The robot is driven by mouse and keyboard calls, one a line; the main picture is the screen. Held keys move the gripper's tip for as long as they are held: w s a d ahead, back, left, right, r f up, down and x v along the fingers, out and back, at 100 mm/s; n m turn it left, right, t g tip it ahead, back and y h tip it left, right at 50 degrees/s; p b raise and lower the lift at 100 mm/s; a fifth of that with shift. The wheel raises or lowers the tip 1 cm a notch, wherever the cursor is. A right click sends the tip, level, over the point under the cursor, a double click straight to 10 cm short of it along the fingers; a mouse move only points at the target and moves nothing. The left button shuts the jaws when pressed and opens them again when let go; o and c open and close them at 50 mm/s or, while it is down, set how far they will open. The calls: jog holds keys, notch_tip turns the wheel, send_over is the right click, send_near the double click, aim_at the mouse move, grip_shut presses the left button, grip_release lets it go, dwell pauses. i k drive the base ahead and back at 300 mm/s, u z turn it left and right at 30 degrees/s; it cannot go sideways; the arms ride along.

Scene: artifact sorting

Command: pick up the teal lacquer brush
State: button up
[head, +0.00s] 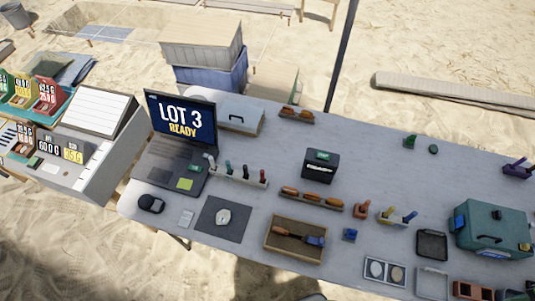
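I cannot make out for certain which thing is the teal lacquer brush. A low rack (250,181) right of the laptop on the grey table holds several small upright tools, and one of them is a teal-green tool (229,167). A wooden tray (268,247) near the table's front edge holds a brush-like tool (316,241) with a dark and brown handle and a blue end, lying flat. A small green piece (410,141) stands at the back right of the table. My gripper does not show in the head view.
A laptop (180,118) reading "LOT 3 READY" stands at the left. A dark box (320,168) is mid-table, and a teal case (490,226) is at the right. Orange-brown tools (311,198) lie in a row. The table's back middle (365,140) is mostly bare.

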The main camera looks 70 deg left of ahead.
aim_at(227, 163)
jog(key=u, duration=0.35)
jog(key=i, duration=0.2)
jog(key=u, duration=1.65)
jog(key=k, duration=0.15)
jog(key=u, duration=2.7)
jog(key=i, duration=1)
jog(key=u, duration=0.15)
jog(key=k, duration=0.75)
jog(key=z, duration=0.25)
jog(key=i, duration=0.75)
jog(key=u, duration=0.1)
